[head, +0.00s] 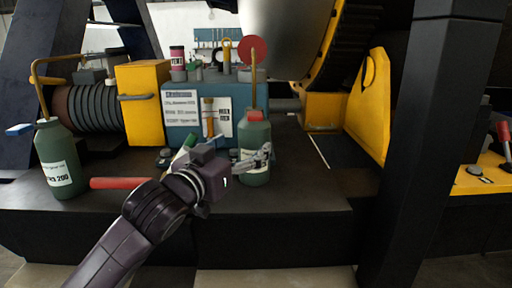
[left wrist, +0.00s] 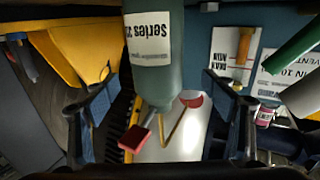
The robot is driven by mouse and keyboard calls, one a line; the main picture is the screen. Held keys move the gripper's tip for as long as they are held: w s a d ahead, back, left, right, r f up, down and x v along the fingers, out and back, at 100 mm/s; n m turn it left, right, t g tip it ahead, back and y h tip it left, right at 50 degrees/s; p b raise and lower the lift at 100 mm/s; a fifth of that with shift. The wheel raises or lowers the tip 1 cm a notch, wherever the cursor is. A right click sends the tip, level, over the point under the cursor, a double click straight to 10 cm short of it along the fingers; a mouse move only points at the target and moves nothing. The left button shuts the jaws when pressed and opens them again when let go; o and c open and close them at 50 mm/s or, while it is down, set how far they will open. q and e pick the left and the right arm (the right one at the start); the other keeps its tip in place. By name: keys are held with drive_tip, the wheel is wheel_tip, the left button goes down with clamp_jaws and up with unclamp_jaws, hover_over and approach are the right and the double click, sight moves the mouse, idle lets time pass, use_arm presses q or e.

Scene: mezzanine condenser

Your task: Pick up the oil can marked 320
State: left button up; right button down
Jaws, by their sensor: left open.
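A green oil can (head: 255,133) with a red cap and a thin brass spout stands upright near the front of the dark bench. In the left wrist view this can (left wrist: 155,75) appears upside down; its label reads "Series 32" with the last character unclear. My left gripper (head: 262,157) is open at the can, one finger showing in front of its label. In the left wrist view the can lies between the two spread fingers, with gaps on both sides. A second green can (head: 60,160), its label ending in 200, stands at the far left. My right gripper is not in view.
A blue box (head: 180,125) with notices and small items on top stands behind the can. A red cylinder (head: 118,183) lies on the bench left of my gripper. A dark post (head: 430,130) rises at the right. The bench right of the can is mostly clear.

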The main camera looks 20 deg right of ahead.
sight(253, 138)
use_arm(q)
drive_tip(key=shift+w+d, duration=0.1)
drive_tip(key=shift+d, duration=0.1)
drive_tip(key=shift+w+d, duration=0.2)
drive_tip(key=shift+d, duration=0.1)
drive_tip(key=p+x, duration=0.2)
drive_tip(key=x, duration=0.2)
drive_tip(key=shift+d, duration=0.2)
drive_tip(key=shift+w+d+p, duration=0.25)
drive_tip(key=shift+w+p, duration=0.05)
drive_tip(key=shift+w, duration=0.05)
drive_tip(key=c, duration=2)
drive_tip(key=shift+r, duration=0.2)
clamp_jaws()
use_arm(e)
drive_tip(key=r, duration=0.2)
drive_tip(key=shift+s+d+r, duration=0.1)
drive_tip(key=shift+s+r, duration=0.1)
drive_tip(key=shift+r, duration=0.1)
use_arm(q)
drive_tip(key=shift+w, duration=0.1)
